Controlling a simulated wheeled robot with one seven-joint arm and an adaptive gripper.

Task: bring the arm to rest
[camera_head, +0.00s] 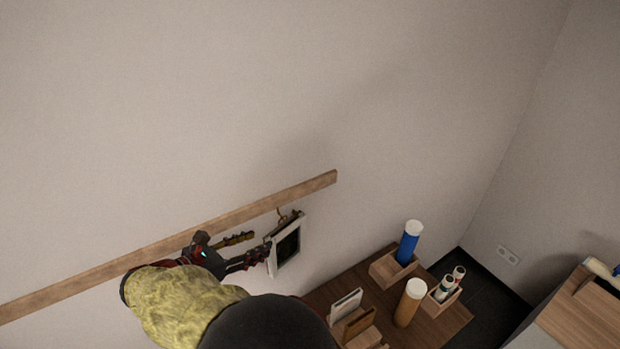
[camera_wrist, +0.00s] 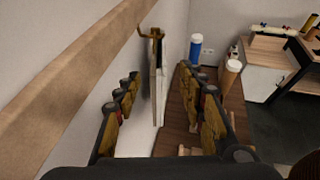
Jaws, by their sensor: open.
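My gripper (camera_head: 258,244) is open beside the wall, just below the wooden rail. In the wrist view its two fingers (camera_wrist: 160,85) stand wide apart. A small white frame with a dark panel (camera_head: 285,247) hangs from a hook (camera_head: 283,214) on the rail, at the fingertips. In the wrist view the frame (camera_wrist: 155,85) shows nearly edge-on between the fingers, and the hook (camera_wrist: 148,34) shows above it. I cannot tell whether either finger touches the frame. My arm hides part of the wall and rail in the head view.
The wooden rail (camera_head: 180,240) runs along the wall. A brown table (camera_head: 445,328) below right bears a blue bottle (camera_head: 408,243), an orange bottle (camera_head: 409,303), and a wooden box with small bottles (camera_head: 446,287). A cabinet (camera_head: 575,325) stands at far right. Dark floor lies between them.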

